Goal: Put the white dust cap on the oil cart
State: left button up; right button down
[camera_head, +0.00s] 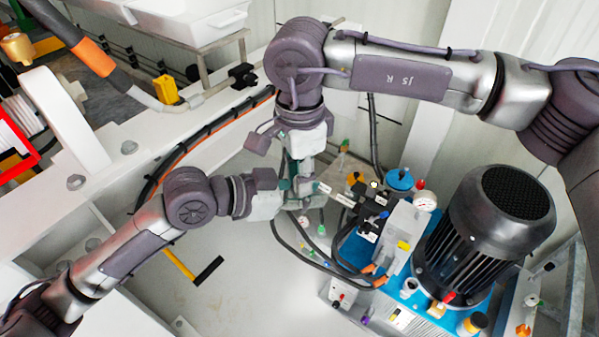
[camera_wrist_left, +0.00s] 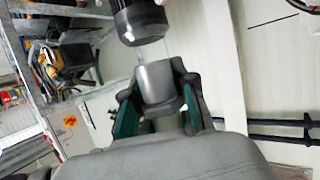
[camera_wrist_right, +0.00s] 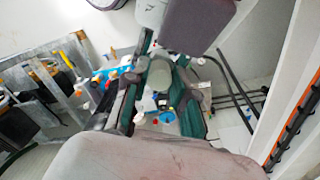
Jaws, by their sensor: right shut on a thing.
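The oil cart (camera_head: 357,246) is the blue unit with a large dark motor (camera_head: 483,230), at right in the head view. Several small coloured and white fittings sit on it. I cannot tell for sure which, if any, is the white dust cap. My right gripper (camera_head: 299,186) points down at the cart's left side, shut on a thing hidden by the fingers. In its wrist view, the green-padded fingers (camera_wrist_right: 166,95) stand in front of the fittings. My left gripper (camera_head: 277,194) is close beside it, pointing right. Its padded fingers (camera_wrist_left: 160,110) are apart, a grey piece showing between them.
Dark hoses (camera_head: 310,255) loop down beside the grippers to the cart. A white steel frame (camera_head: 75,215) is at left. A yellow-and-black handle (camera_head: 200,268) lies below my left arm.

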pick_arm(q)
jog(key=o, duration=0.5)
jog(key=shift+o, duration=0.2)
